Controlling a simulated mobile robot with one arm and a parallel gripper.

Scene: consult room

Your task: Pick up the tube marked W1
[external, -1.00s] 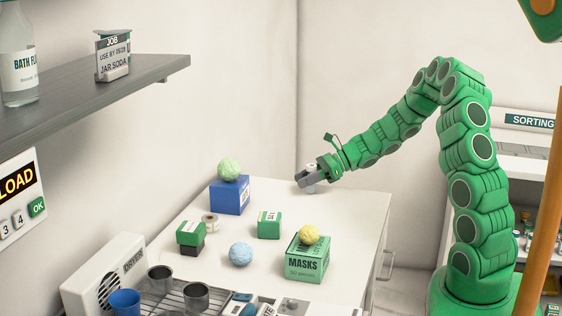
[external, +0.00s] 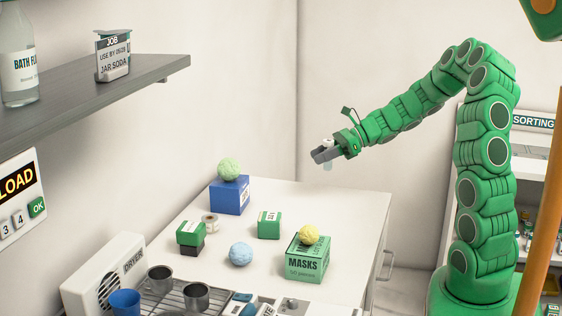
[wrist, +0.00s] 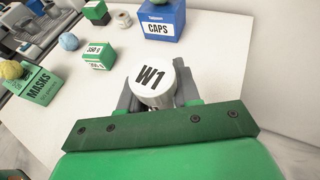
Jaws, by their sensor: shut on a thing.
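The tube marked W1 (wrist: 150,78) shows in the wrist view with its white round cap facing the camera and the black W1 mark on it. My gripper (wrist: 153,98) is shut on it, one grey finger on each side. In the external view my gripper (external: 325,153) is raised above the back right part of the white table (external: 345,215). The tube (external: 328,165) hangs below the fingers, looking pale and clear, apart from the table top.
A blue CAPS box (external: 230,196) with a green ball stands at the back left. A green MASKS box (external: 307,262) with a yellow ball stands in front. Small green boxes (external: 269,225), a tape roll (external: 211,222) and a blue ball (external: 240,254) lie between. The table's right side is clear.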

